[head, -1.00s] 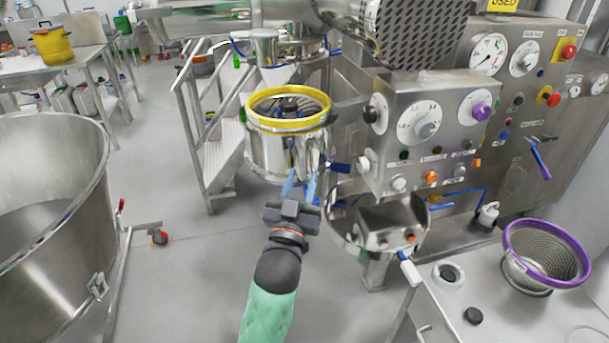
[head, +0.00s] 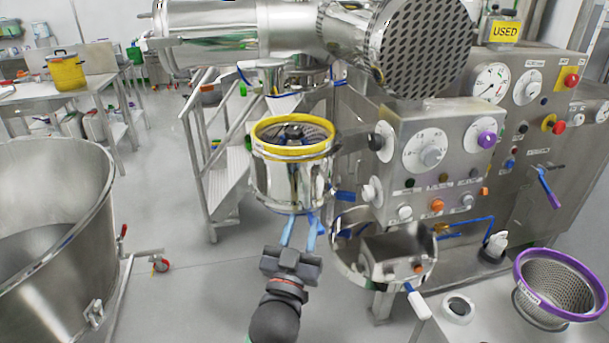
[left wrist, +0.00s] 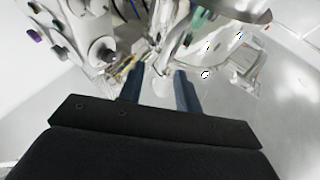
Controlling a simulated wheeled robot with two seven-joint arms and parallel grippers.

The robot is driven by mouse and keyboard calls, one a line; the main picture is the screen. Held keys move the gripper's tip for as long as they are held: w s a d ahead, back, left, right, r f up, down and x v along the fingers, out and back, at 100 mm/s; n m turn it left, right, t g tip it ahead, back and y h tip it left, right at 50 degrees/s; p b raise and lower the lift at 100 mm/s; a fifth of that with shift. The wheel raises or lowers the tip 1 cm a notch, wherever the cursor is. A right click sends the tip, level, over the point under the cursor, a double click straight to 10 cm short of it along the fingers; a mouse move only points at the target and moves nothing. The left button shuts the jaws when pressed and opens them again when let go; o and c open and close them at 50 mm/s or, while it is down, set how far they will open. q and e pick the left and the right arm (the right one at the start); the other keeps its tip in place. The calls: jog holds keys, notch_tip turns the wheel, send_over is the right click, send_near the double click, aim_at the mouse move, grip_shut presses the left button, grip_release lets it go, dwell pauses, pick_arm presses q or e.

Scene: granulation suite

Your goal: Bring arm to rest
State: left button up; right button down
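My left gripper (head: 299,232) is in the lower middle of the head view, in front of and below the steel vessel with the yellow ring (head: 292,135). Its two blue fingers point away from me and stand apart with nothing between them. In the left wrist view the fingers (left wrist: 158,86) are also spread, with a gap between the tips. Whether the fingertips touch the vessel's lower side cannot be told. My right gripper is in neither view.
A control panel (head: 440,150) with dials stands right of the vessel. An open steel bowl (head: 345,262) with a blue-and-white handle is below it. A purple-rimmed sieve (head: 560,284) sits on the table at right. A large steel bin (head: 50,215) stands left. Floor between is clear.

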pick_arm(q)
jog(key=s+a+f+g+y, duration=0.15)
jog(key=f+g, duration=0.55)
jog(key=f, duration=0.9)
jog(key=a+f+g+y, duration=0.15)
jog(key=f+g, duration=0.45)
jog(key=f, duration=0.9)
jog(key=s+a+f+g, duration=0.3)
jog(key=s+a+f, duration=0.2)
jog(key=s+f, duration=0.6)
jog(key=s+a+f+g+y, duration=0.1)
jog(key=s+a+f+g, duration=0.3)
jog(key=s+f, duration=0.8)
jog(key=s+a, duration=0.2)
jog(key=shift+a+f+n+g, duration=0.25)
jog(key=shift+a+n+g, duration=0.05)
jog(key=shift+n, duration=0.1)
jog(key=shift+s, duration=0.1)
